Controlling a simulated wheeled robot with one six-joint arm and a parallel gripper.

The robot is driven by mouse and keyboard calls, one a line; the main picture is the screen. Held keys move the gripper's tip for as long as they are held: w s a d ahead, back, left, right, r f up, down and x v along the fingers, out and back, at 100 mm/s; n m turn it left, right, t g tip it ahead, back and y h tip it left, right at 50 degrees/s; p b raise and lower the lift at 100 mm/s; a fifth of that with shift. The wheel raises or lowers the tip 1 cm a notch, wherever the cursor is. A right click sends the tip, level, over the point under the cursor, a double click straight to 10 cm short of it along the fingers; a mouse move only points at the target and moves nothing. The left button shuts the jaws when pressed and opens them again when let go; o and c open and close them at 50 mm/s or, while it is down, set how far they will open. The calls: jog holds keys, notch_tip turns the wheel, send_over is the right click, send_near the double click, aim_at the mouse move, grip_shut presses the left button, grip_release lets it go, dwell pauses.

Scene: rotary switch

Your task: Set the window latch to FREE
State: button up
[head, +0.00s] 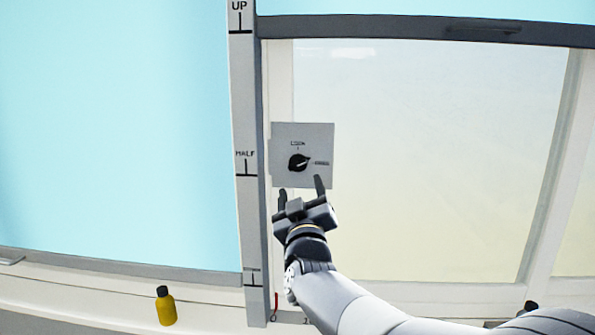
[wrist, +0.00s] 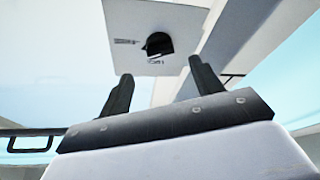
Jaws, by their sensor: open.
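The window latch is a black rotary knob (head: 299,162) on a square grey plate (head: 320,134) fixed at the left side of the window. A LOCK label sits above the knob and a smaller, blurred label to its right. A pale pointer line on the knob seems to point right and slightly up, roughly toward the right label. The knob (wrist: 158,44) also shows upside down in the wrist view, beyond the fingertips. My gripper (head: 300,188) is open just below the knob, its two fingers apart and empty. It does not appear to touch the knob.
A vertical scale strip (head: 244,120) marked UP and HALF stands left of the plate, beside a light-blue panel (head: 120,120). A yellow bottle (head: 165,305) stands at the lower left. The window glass (head: 430,150) right of the plate is clear.

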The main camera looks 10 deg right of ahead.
aim_at(297, 168)
jog(key=p+x, duration=0.1)
jog(key=x, duration=0.6)
jog(key=shift+p, duration=0.3)
jog(key=shift+c, duration=0.2)
jog(key=c, duration=0.9)
jog(key=shift+a+f+m+h+b, duration=0.15)
jog(key=shift+m+h+b, duration=0.15)
jog(key=shift+m+b, duration=0.3)
jog(key=shift+d+f+m+h+b, duration=0.1)
jog(key=shift+f+m+h+b, duration=0.15)
jog(key=shift+m+b, duration=0.35)
jog(key=shift+c, duration=0.2)
jog(key=m+h, duration=0.1)
jog(key=m+h+b, duration=0.1)
jog(key=m, duration=0.1)
jog(key=m+h, duration=0.1)
jog(key=m, duration=0.1)
jog(key=shift+a+r, duration=0.2)
jog(key=shift+r, duration=0.1)
jog(key=o, duration=1)
